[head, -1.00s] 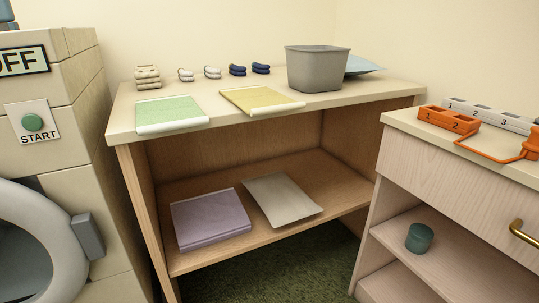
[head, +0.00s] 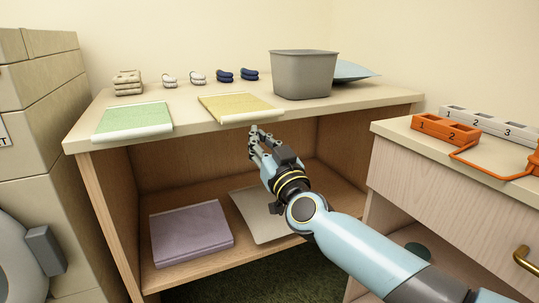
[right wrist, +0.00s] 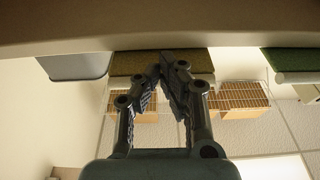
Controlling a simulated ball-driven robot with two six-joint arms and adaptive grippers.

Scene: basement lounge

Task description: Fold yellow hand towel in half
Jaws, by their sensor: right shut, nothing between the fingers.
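The yellow hand towel (head: 238,106) lies flat on the shelf unit's top, with its pale hem at the front edge. Its front part also shows from below in the right wrist view (right wrist: 128,66). My right gripper (head: 257,131) is shut and empty, just in front of and slightly below that front edge, near the towel's right part. Its closed fingertips show in the right wrist view (right wrist: 168,60) in front of the towel; contact cannot be told. My left gripper is in neither view.
A green towel (head: 133,119) lies left of the yellow one. A grey bin (head: 303,75) stands behind right, with rolled socks (head: 198,77) along the back. A drawer unit (head: 440,170) stands at right.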

